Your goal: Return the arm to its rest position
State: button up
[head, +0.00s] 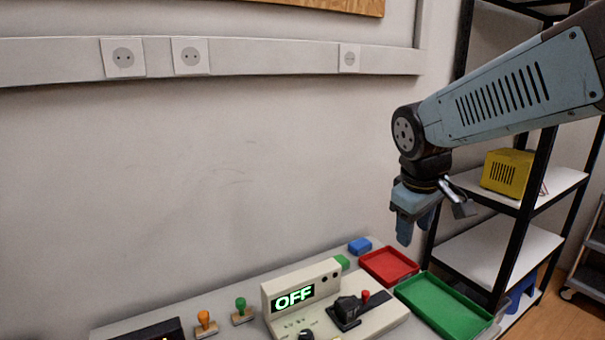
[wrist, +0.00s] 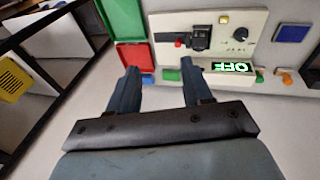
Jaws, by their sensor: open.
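My gripper (head: 416,226) hangs pointing down above the back right part of the table, over the area near the red tray. In the wrist view my gripper (wrist: 160,84) shows two blue-grey fingers held wide apart with nothing between them. My arm (head: 510,90) reaches in from the upper right of the head view and bends down at the wrist. The gripper is clear of the table and touches nothing.
A cream control box (head: 300,291) with a lit OFF display stands on the table. A red tray (head: 389,279) and green tray (head: 443,318) lie to its right. Stamps (head: 206,325) stand left. A black-framed shelf (head: 512,248) with a yellow box (head: 507,173) stands right.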

jog(key=s+d+r+m+t+y, duration=0.1)
jog(key=s+d+r+m+t, duration=0.1)
jog(key=s+m, duration=0.4)
jog(key=shift+s+d+r+y, duration=0.3)
jog(key=shift+s+r, duration=0.5)
jog(key=shift+s, duration=0.4)
dwell(1.4)
